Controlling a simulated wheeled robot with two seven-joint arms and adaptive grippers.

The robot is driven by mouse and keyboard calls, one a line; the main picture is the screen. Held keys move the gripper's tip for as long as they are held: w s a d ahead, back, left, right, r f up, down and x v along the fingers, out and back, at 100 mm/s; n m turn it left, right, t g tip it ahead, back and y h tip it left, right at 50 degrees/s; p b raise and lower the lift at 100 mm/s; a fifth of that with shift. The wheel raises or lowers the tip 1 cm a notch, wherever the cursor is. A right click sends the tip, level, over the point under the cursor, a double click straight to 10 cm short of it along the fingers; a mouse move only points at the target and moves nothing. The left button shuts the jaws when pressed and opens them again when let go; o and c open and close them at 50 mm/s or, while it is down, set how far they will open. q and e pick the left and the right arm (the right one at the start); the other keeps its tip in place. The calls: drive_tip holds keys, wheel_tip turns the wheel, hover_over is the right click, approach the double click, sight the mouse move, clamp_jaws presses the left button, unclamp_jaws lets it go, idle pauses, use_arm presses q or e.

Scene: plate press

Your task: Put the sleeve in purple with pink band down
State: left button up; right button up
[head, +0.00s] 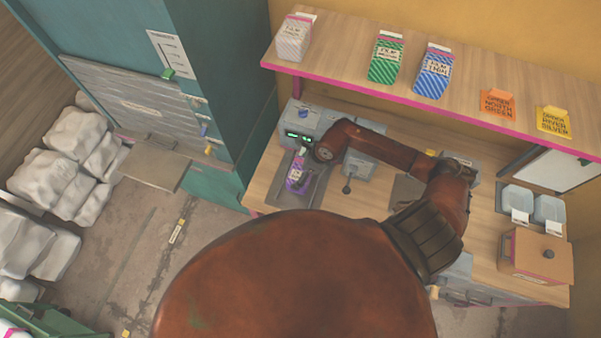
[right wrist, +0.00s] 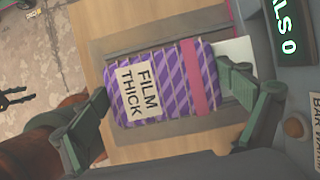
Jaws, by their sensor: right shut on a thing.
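The purple sleeve with a pink band (head: 297,178) is at the left end of the worktop in the head view. In the right wrist view the sleeve (right wrist: 185,105) has diagonal stripes and a pale label reading "FILM THICK". My right gripper (head: 303,169) is shut on it. In the right wrist view the fingers of the right gripper (right wrist: 163,90) press it from its two ends. The sleeve is over a dark grey plate (right wrist: 225,128); I cannot tell whether it touches it.
A grey machine with a green display (head: 298,135) stands just behind the sleeve. The shelf (head: 340,60) above holds striped white, green and blue packs and orange and yellow cards. A wooden box (head: 537,255) and pale trays (head: 533,205) are at the right. A teal cabinet (head: 225,60) is at the left.

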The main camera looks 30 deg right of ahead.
wheel_tip(320, 180, down, 2)
drive_tip(key=shift+w+f+p, duration=0.1)
drive_tip(key=shift+p, duration=0.5)
drive_tip(key=shift+f, duration=0.5)
drive_tip(key=shift+f, duration=0.1)
drive_tip(key=o, duration=1)
drive_tip(key=shift+d, duration=0.1)
drive_tip(key=shift+o, duration=0.2)
